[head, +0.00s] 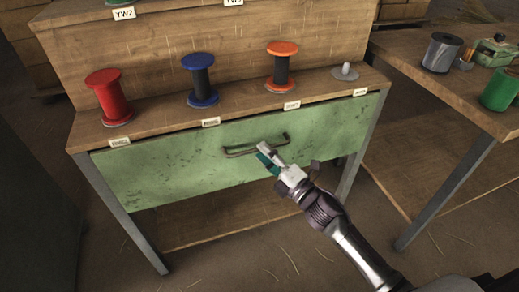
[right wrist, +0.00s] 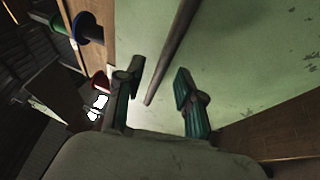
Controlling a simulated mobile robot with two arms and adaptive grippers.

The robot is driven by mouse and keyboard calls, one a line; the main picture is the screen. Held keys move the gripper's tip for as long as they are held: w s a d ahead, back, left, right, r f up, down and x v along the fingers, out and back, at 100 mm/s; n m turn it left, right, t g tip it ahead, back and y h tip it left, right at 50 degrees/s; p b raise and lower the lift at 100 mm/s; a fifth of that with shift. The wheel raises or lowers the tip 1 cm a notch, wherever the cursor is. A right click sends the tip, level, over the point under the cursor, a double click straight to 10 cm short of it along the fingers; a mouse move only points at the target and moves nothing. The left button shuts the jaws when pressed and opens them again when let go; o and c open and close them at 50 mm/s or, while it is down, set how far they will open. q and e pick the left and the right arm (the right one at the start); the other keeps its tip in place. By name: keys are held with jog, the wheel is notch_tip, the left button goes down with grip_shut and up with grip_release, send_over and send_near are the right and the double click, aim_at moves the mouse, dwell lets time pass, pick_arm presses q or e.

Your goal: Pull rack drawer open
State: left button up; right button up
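The rack drawer has a worn green front (head: 190,172) and sits closed under the wooden shelf. Its dark metal bar handle (head: 240,152) is at the middle of the front. My right gripper (head: 266,157) is at the right part of the handle. In the right wrist view my right gripper (right wrist: 158,82) has its two green-padded fingers apart. The handle bar (right wrist: 172,45) shows between and beyond the fingertips, against the green drawer front (right wrist: 235,50). I cannot tell whether a finger touches it. My left gripper is not in view.
On the shelf above the drawer stand a red spool (head: 107,97), a blue spool (head: 201,80), an orange-and-black spool (head: 281,66) and a bare grey peg (head: 345,72). A wooden table (head: 440,85) with spools stands at right. Floor before the drawer is clear apart from straw.

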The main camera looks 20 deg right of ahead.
jog(key=shift+x, duration=1.15)
grip_shut()
